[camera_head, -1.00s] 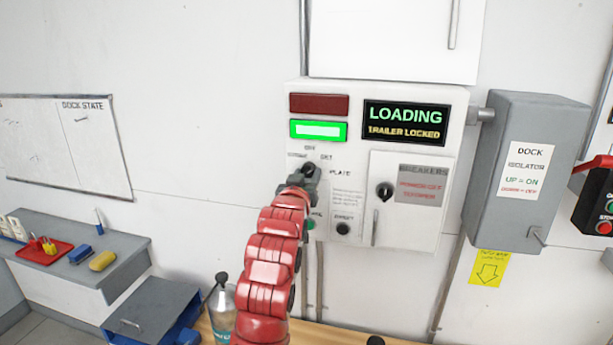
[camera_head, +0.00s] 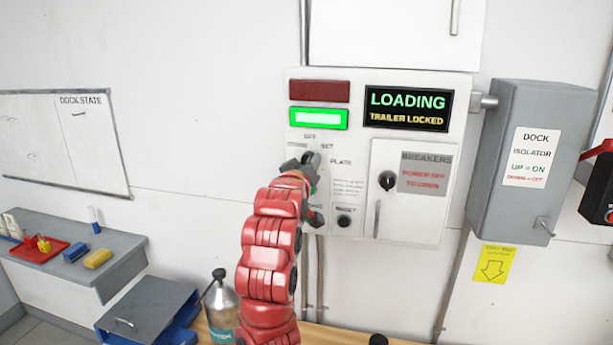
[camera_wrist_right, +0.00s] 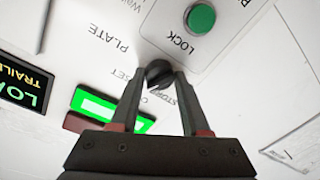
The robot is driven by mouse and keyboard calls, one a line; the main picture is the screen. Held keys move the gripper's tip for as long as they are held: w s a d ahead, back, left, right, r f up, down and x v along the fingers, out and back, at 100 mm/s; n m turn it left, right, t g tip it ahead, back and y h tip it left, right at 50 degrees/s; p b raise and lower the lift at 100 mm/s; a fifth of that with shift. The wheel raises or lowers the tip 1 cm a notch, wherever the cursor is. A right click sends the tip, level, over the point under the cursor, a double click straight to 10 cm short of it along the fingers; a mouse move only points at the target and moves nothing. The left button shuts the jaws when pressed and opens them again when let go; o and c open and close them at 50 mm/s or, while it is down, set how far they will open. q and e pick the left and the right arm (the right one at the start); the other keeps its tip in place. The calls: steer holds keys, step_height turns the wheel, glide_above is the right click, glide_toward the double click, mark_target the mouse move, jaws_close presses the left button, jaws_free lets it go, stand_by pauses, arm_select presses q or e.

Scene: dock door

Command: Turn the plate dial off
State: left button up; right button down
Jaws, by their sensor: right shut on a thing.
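The plate dial (camera_head: 311,158) is a small black knob on the white control panel (camera_head: 460,150), with the labels "SET" and "PLATE" beside it. My right gripper (camera_head: 307,168) is at the dial and partly covers it. In the right wrist view the dial (camera_wrist_right: 158,74) sits between the two fingertips of my right gripper (camera_wrist_right: 157,80), which is shut on it. I cannot tell which label the dial points to. My left gripper is not in view.
A display (camera_head: 408,108) reads "LOADING, TRAILER LOCKED". A green lamp (camera_head: 318,119) is lit under a dark red one (camera_head: 319,91). A green button (camera_wrist_right: 201,18) marked "LOCK" is near the dial. The breaker door (camera_head: 405,220) and grey isolator box (camera_head: 535,110) are to the right.

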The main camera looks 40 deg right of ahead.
steer(key=shift+r+n+g+b, duration=0.1)
steer(key=shift+n+g+b, duration=0.2)
steer(key=shift+n+b, duration=1.35)
steer(key=shift+n+p, duration=0.7)
steer(key=shift+n, duration=0.15)
steer(key=shift+c, duration=2)
jaws_free()
steer(key=shift+a, duration=0.1)
steer(key=f+b+v, duration=0.1)
steer(key=b+v, duration=0.4)
steer(key=v, duration=1.2)
steer(key=shift+r, duration=0.45)
